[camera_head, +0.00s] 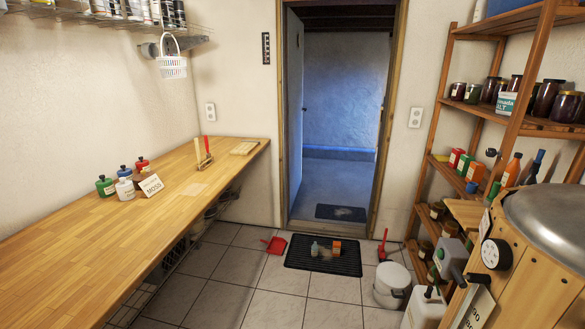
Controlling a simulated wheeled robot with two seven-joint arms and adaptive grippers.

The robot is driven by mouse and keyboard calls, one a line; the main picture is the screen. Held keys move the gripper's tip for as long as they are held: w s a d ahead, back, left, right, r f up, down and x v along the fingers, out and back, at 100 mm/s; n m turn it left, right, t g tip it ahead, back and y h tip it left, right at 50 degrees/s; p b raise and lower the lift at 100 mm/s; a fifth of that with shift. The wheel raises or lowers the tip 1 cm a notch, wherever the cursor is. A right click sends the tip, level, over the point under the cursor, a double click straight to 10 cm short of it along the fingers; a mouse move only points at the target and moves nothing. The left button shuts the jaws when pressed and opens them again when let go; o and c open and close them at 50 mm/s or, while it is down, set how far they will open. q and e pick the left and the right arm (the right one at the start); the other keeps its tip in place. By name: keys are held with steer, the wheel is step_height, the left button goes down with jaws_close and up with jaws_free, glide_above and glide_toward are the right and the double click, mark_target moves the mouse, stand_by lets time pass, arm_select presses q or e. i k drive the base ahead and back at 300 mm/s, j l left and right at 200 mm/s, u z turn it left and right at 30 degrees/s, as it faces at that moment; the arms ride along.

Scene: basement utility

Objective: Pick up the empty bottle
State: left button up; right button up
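Neither of my grippers shows in the head view. I cannot tell for sure which bottle is the empty one. A small pale, clear-looking bottle (314,249) stands on the black ridged mat (295,261) on the floor before the doorway, beside a small orange box (336,246). On the right shelf stand an orange bottle (511,170) and a dark bottle (537,163). No contents can be made out at this distance.
The long wooden counter (80,256) fills the left. The wooden shelf (459,103) and a metal-lidded wooden unit (520,280) crowd the right. Tiles before the mat are clear.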

mark_target(314, 247)
steer(key=i+j+z, duration=0.15)
steer(key=i, duration=0.25)
steer(key=i+j+z, duration=0.15)
steer(key=i, duration=0.25)
steer(key=i+j+z, duration=0.1)
steer(key=i, duration=0.25)
steer(key=j, duration=0.1)
